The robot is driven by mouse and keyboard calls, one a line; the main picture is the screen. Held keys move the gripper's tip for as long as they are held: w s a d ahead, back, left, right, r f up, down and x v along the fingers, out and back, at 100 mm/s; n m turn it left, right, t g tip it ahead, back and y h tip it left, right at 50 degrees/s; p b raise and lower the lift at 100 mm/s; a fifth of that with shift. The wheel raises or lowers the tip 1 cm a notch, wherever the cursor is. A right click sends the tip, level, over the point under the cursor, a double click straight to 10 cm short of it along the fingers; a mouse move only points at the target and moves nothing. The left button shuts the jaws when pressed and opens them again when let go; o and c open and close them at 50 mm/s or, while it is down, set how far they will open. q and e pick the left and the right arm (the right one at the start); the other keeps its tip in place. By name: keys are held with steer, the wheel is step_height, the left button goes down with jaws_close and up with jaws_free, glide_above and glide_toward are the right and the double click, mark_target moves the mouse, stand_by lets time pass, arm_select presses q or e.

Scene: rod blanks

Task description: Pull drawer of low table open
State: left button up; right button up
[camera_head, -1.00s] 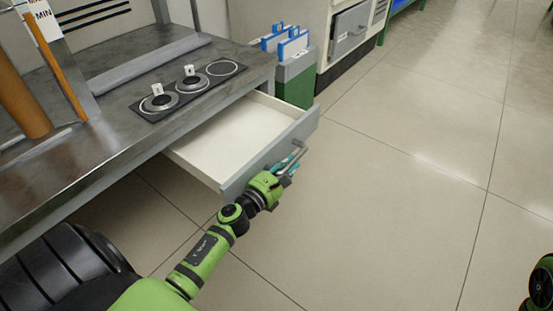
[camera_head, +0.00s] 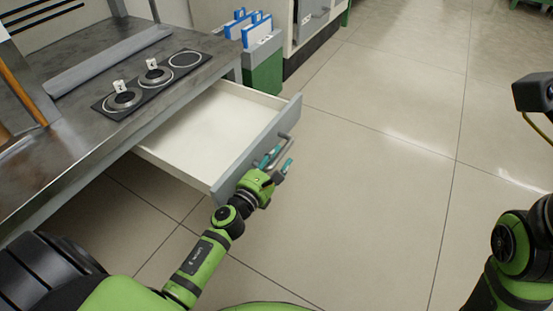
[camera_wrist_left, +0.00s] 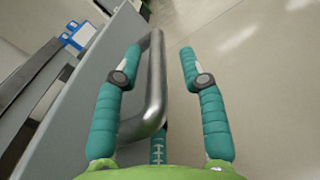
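The low table (camera_head: 62,136) has its drawer (camera_head: 190,128) pulled well out, showing a bare white inside. Its grey front carries a metal bar handle (camera_head: 285,150), which also shows in the left wrist view (camera_wrist_left: 155,85). My left gripper (camera_head: 278,160) is at the handle. In the left wrist view, its teal fingers (camera_wrist_left: 160,58) are apart, with the bar between them, nearer the left finger and with a clear gap to the right finger. My right arm shows in part at the right edge; its gripper cannot be made out.
A dark panel with several rings (camera_head: 152,83) and small white-tagged pieces lies on the tabletop. A green and grey bin (camera_head: 263,68) with blue-handled items stands beyond the drawer. The tiled floor (camera_head: 370,190) right of the drawer is clear.

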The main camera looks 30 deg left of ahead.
arm_select(q)
steer(key=s, duration=1.2)
steer(key=shift+a, duration=0.45)
